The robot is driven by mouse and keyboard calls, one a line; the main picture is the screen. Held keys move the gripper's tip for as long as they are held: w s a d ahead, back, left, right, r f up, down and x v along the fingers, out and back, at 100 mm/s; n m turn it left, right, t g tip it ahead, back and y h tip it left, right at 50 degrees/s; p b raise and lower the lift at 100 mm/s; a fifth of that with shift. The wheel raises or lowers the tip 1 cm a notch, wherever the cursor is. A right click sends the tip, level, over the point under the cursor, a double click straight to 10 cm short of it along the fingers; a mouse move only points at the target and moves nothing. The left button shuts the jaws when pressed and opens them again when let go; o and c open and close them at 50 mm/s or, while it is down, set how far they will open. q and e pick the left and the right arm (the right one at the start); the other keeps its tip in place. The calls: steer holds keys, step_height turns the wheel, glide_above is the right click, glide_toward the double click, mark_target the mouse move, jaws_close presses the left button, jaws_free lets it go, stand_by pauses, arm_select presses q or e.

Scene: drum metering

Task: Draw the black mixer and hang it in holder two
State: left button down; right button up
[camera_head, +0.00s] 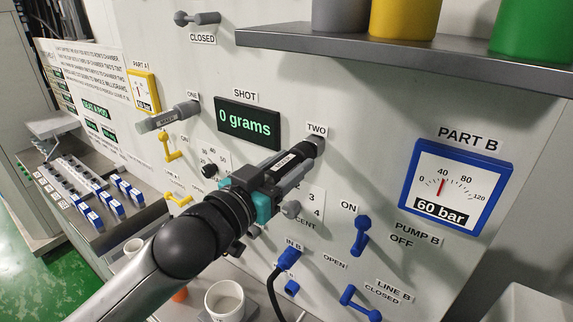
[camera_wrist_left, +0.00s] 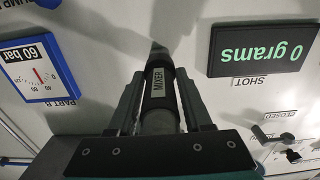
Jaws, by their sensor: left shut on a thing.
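The black mixer (camera_head: 289,160) is a dark cylinder with a white label, which reads MIXER in the left wrist view (camera_wrist_left: 158,82). My left gripper (camera_head: 280,172) is shut on it, with one finger on each side in the left wrist view (camera_wrist_left: 160,98). The mixer points at the panel, its far end at holder two (camera_head: 318,143), just under the TWO label (camera_head: 316,129). I cannot tell whether the mixer is seated in the holder or only lined up with it. My right gripper is not in view.
A grey mixer (camera_head: 166,118) sticks out at the ONE label. The SHOT display (camera_head: 248,122) reads 0 grams. A shelf (camera_head: 400,62) with drums juts out above. Blue levers (camera_head: 361,234) and a blue-plugged hose (camera_head: 288,260) lie right and below. A white cup (camera_head: 225,300) stands below.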

arm_select(q)
steer(key=shift+w+d, duration=0.4)
steer(key=shift+w, duration=0.15)
steer(key=shift+r, duration=0.1)
steer(key=shift+c, duration=1.2)
jaws_free()
